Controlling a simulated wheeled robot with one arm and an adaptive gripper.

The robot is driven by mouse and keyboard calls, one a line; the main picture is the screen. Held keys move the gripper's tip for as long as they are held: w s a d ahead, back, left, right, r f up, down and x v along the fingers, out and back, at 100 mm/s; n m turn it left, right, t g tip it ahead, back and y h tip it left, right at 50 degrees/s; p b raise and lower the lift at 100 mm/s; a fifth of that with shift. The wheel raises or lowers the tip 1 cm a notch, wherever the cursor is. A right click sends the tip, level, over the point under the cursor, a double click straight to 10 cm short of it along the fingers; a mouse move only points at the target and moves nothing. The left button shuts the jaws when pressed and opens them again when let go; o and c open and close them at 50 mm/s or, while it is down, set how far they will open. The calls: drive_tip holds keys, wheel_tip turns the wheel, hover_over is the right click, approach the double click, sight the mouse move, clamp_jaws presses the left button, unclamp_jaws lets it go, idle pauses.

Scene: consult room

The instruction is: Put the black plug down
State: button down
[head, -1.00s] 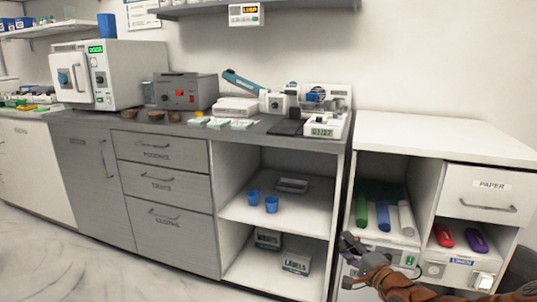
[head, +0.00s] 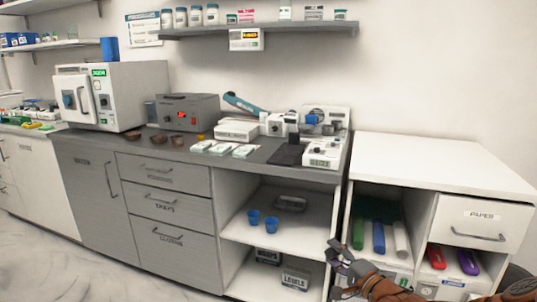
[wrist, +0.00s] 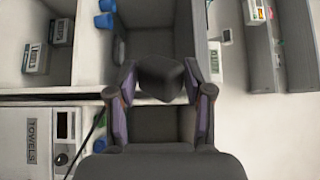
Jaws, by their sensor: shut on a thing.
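My gripper (head: 343,262) is low in the head view, in front of the white cabinet's lower left. In the wrist view my gripper (wrist: 158,95) is shut on a dark block-like thing, the black plug (wrist: 160,76), held between the fingertips. The plug looks tilted and apart from any surface. In the head view the plug is too small and dark to make out. A dark cord shows left of the fingers in the wrist view; I cannot tell whether it joins the plug.
The white cabinet top (head: 440,163) on the right is bare. The grey counter (head: 265,152) holds a grey box device (head: 188,112), a white oven-like unit (head: 112,95) and several small items. Open shelves below hold blue cups (head: 271,224) and labelled boxes (head: 295,278).

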wheel_tip(320, 180, up, 16)
drive_tip(key=p, duration=1.9)
drive_tip(key=shift+s+a+p, duration=0.15)
drive_tip(key=shift+p, duration=0.2)
drive_tip(key=shift+f, duration=0.1)
